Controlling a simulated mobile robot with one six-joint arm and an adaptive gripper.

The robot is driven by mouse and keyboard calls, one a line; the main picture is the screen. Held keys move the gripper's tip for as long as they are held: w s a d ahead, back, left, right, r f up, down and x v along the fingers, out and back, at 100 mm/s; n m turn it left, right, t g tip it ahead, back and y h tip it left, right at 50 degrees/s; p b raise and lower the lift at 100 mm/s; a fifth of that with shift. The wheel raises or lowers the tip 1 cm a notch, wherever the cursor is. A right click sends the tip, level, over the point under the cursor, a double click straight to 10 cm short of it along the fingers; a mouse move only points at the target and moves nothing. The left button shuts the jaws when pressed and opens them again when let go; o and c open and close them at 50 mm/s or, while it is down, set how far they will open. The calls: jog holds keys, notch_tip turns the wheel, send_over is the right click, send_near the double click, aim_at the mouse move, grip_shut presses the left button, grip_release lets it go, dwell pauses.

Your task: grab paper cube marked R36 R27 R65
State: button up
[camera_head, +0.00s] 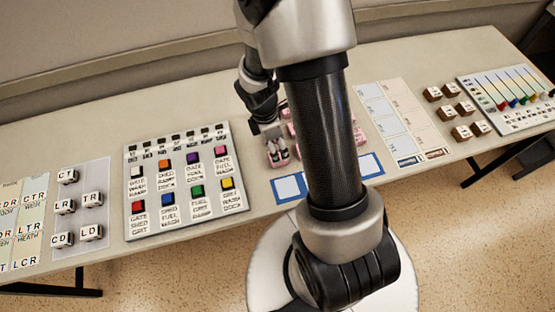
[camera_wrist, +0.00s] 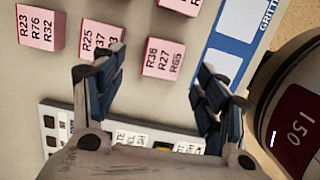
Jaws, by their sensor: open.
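The pink paper cube that appears to read R36 R27 R65 (camera_wrist: 163,58) sits on the table in the wrist view, its lettered face up. My gripper (camera_wrist: 154,74) is open, with one dark finger to the lower left of this cube and the other to its lower right. The cube lies just beyond the fingertips, between their lines, and nothing is held. The left finger partly covers a neighbouring pink cube marked R25 and more (camera_wrist: 100,36). In the head view my gripper (camera_head: 277,146) is over the pink cubes, and my arm hides much of that group.
Another pink cube, R23 R76 R32 (camera_wrist: 41,27), lies farther left, and one more (camera_wrist: 181,5) is cut off at the top. A blue-and-white card (camera_wrist: 228,45) lies right. The table also holds a coloured-button board (camera_head: 135,232), brown cubes (camera_head: 462,133) and white letter cubes (camera_head: 66,176).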

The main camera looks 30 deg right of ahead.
jog(key=f+b, duration=0.2)
jog(key=f, duration=0.1)
jog(key=f+b, duration=0.1)
jog(key=f, duration=0.1)
jog(key=shift+s+d+f, duration=0.15)
jog(key=shift+s, duration=0.15)
jog(key=shift+d+f+b, duration=0.1)
jog(key=shift+f+b, duration=0.25)
jog(key=shift+f, duration=0.05)
jog(key=shift+r, duration=0.1)
jog(key=shift+c, duration=0.2)
jog(key=c, duration=1.1)
